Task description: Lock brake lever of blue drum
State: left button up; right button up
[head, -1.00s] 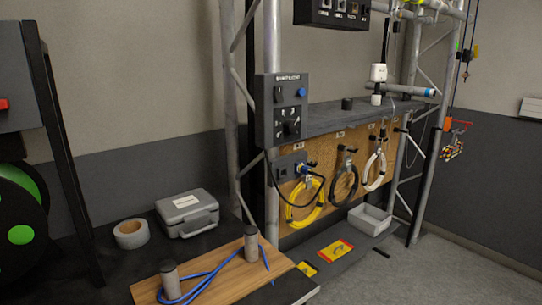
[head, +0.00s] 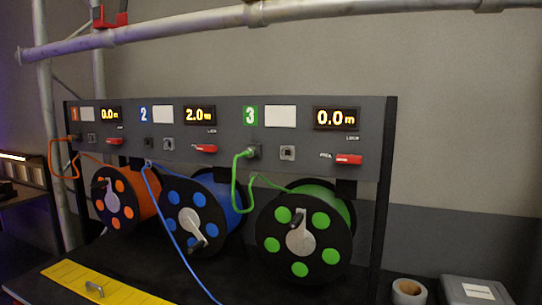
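The blue drum (head: 226,192) hangs in the middle of the rack, below the panel section marked 2. Its display (head: 199,115) reads 2.0 m. The red brake lever (head: 205,149) of the blue drum sits on the panel above it, below a small LOCK label; I cannot tell its exact setting. A blue cable (head: 165,225) runs from the blue drum's upper left down over the table edge. Neither gripper is in the head view.
An orange drum (head: 142,184) hangs left and a green drum (head: 331,205) right, with their own red levers (head: 115,141) (head: 349,160). A yellow strip (head: 82,279) with a handle lies in front. A tape roll (head: 408,291) and grey case (head: 474,290) stand right. A truss tube crosses above.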

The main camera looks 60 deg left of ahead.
aim_at(203, 148)
jog(key=u, duration=2.3)
